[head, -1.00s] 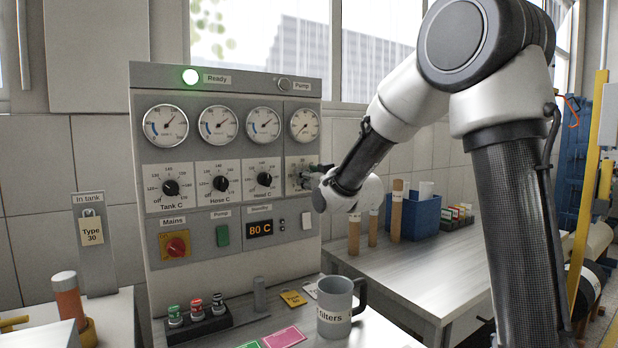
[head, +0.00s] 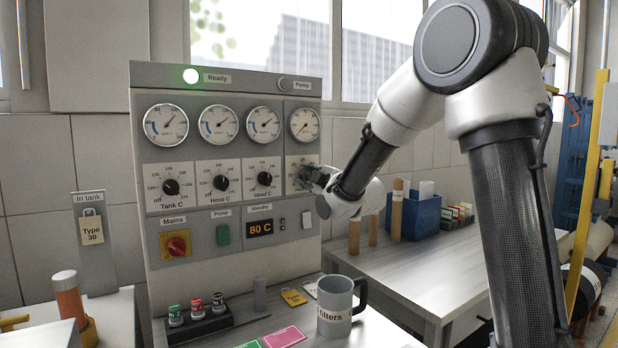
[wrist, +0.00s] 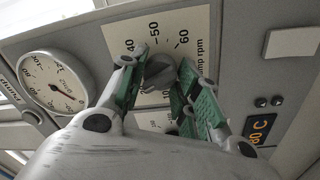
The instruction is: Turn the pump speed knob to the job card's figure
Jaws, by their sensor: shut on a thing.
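The pump speed knob (wrist: 158,72) is a grey knob on a white dial plate marked "Pump rpm" in the wrist view, with 40, 50 and 60 readable. My gripper (wrist: 163,70) is shut on the knob, with a green-padded finger on either side. In the head view my gripper (head: 312,178) is at the rightmost dial of the panel and hides most of it. The knob's pointer setting is not clear. A yellow tag (head: 293,298) and a pink card (head: 284,337) lie on the bench; I cannot tell which is the job card.
The panel (head: 230,80) also holds three temperature knobs, several gauges, a red mains switch (head: 176,246) and an "80 C" display (head: 260,228). The pump gauge (wrist: 52,85) is beside the dial in the wrist view. A grey mug (head: 336,300) stands on the bench below my arm.

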